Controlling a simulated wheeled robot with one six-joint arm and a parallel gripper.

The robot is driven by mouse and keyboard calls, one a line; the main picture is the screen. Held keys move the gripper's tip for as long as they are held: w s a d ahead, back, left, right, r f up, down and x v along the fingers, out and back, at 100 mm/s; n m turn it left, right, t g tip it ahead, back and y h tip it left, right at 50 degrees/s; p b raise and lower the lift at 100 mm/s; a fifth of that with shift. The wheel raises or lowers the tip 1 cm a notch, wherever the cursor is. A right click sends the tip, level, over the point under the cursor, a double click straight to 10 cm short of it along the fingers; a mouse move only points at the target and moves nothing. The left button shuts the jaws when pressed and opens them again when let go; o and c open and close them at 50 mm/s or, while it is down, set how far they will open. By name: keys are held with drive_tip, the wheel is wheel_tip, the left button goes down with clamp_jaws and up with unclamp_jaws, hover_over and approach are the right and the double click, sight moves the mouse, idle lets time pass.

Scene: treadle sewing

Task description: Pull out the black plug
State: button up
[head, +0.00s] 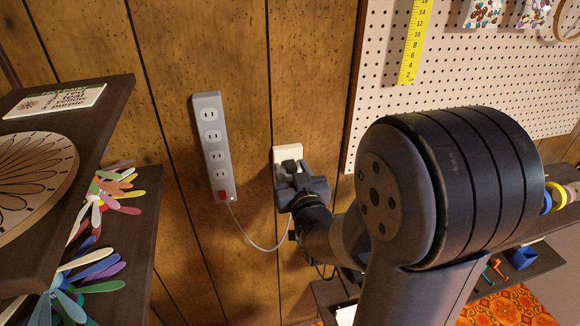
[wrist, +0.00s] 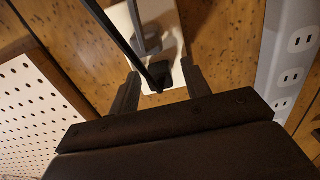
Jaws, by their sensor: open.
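The black plug (wrist: 161,73) sits in a white wall outlet (wrist: 155,14), at the socket end nearer my gripper in the wrist view. Its black cord (wrist: 121,36) runs off to the upper left there. In the head view the black plug (head: 290,165) shows small against the outlet, just past my gripper (head: 299,177). My gripper is open. In the wrist view its two fingers (wrist: 162,78) stand on either side of the black plug with gaps; I cannot tell whether they reach around it in depth. A grey plug (wrist: 148,40) sits in the outlet's other socket.
A grey power strip (head: 212,146) with a red switch hangs on the wood wall left of the outlet; its pale cord (head: 252,242) loops toward the outlet. A pegboard (head: 385,100) is at right. Dark shelves (head: 130,240) with colourful wooden pieces stand at left.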

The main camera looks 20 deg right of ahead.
drive_tip(key=shift+b, duration=0.4)
drive_tip(key=shift+c, duration=0.4)
clamp_jaws()
drive_tip(key=shift+s, duration=0.15)
idle(0.3)
drive_tip(key=shift+s+b, duration=0.35)
drive_tip(key=shift+s, duration=2.5)
